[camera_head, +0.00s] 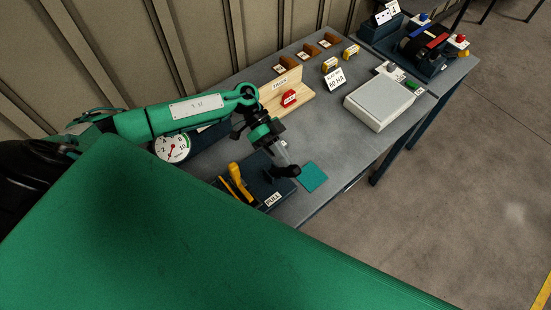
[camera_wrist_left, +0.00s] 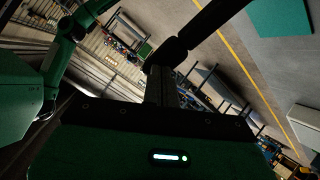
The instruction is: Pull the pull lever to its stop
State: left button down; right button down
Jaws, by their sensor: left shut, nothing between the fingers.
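The pull lever (camera_head: 238,182) is yellow and stands on a dark base beside the white PULL label (camera_head: 273,199). My left arm comes in from the left above it and bends down. My left gripper (camera_head: 287,170) is shut and empty, to the right of the lever and apart from its yellow handle, over or close to the dark base. I cannot tell its exact height above the base. My right gripper is not in view.
A teal square (camera_head: 313,177) lies on the grey table (camera_head: 345,148) to the gripper's right. A round gauge (camera_head: 172,148) stands behind the lever. A red piece (camera_head: 289,98) by a wooden stand and a pale box (camera_head: 383,102) are farther back. My green body covers the foreground.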

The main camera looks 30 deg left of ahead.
pick_arm(q)
jog(key=shift+w+a+r, duration=0.2)
jog(key=shift+a+r, duration=0.05)
jog(key=shift+a, duration=0.25)
